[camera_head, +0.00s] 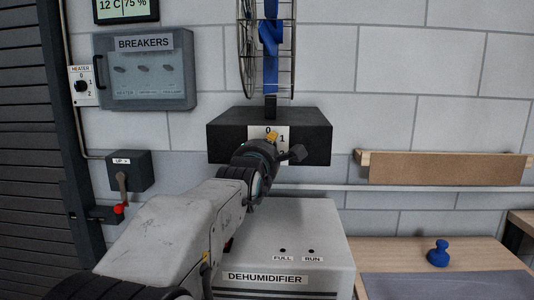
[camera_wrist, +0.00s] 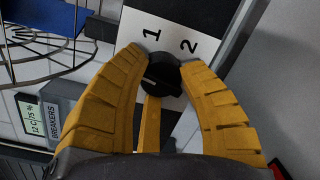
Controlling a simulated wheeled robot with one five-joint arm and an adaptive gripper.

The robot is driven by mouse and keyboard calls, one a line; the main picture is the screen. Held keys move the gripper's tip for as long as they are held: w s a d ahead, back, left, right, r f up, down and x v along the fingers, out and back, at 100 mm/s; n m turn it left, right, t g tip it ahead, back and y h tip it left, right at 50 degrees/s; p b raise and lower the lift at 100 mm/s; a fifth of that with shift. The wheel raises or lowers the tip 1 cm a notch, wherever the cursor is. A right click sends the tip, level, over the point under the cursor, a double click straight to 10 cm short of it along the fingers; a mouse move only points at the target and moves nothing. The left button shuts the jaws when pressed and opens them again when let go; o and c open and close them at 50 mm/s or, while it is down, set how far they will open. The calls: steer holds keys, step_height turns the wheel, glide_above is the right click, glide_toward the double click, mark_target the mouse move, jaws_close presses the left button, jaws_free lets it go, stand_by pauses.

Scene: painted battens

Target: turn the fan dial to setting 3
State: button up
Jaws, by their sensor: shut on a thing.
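The fan dial is a round black knob (camera_wrist: 163,74) on a white plate (camera_wrist: 176,22) marked 1 and 2 in the wrist view. A 3 is not visible.
A wire fan cage (camera_head: 244,60) with a blue strap (camera_head: 271,50) stands above the box. The dehumidifier (camera_head: 315,230) is below my arm. The breaker panel (camera_head: 180,95) and a red-tipped lever (camera_head: 121,190) are left. A blue knobbed object (camera_head: 438,253) sits on the right bench.

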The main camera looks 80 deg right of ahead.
steer(key=shift+f+m+b, duration=0.4)
steer(key=shift+m+b, duration=0.5)
steer(key=shift+b, duration=0.25)
steer(key=shift+r+m+b, duration=0.2)
steer(key=shift+m+b, duration=0.1)
steer(key=shift+b, duration=0.3)
steer(key=o, duration=1)
steer(key=shift+w+d, duration=0.1)
steer(key=shift+w, duration=0.1)
steer(key=shift+o, duration=1.1)
steer(key=shift+r, duration=0.15)
steer(key=shift+s, duration=0.1)
steer(key=a, duration=1.2)
steer(key=shift+w+r, duration=0.25)
